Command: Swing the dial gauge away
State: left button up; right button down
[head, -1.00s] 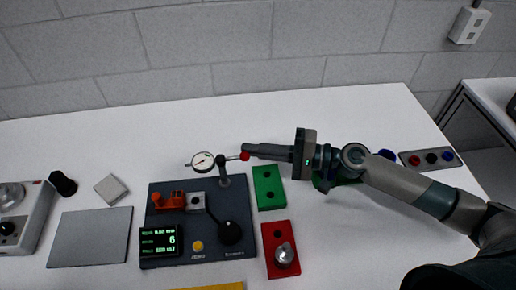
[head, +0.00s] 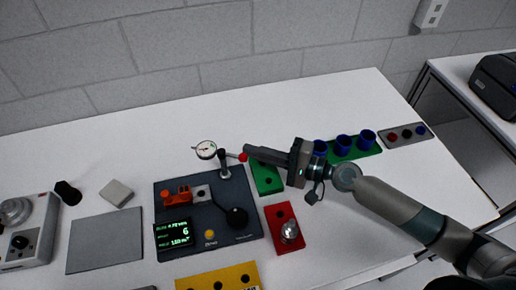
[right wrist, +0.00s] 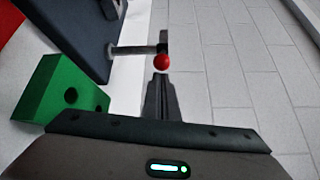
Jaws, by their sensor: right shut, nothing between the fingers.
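The dial gauge (head: 206,150) has a white round face and sits on a post (head: 224,168) at the back edge of the dark fixture plate (head: 243,190). A short arm runs from the post to a red ball (head: 243,157) on its right end. My right gripper (head: 250,149) is shut and empty, with its fingertips right beside the red ball. In the right wrist view the red ball (right wrist: 162,62) is just past the fingertips (right wrist: 161,78); I cannot tell whether they touch. The gauge face is out of the wrist view. My left gripper is not in view.
A green block (head: 266,178) lies below my right gripper, with a red block (head: 279,216) in front of it. Blue cups (head: 343,143) stand at the right. The back of the table is clear.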

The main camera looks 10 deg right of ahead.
jog(key=shift+s, duration=0.4)
jog(key=shift+s+f, duration=0.1)
jog(key=shift+s+a+f, duration=0.1)
jog(key=shift+s+a, duration=0.05)
dwell(0.4)
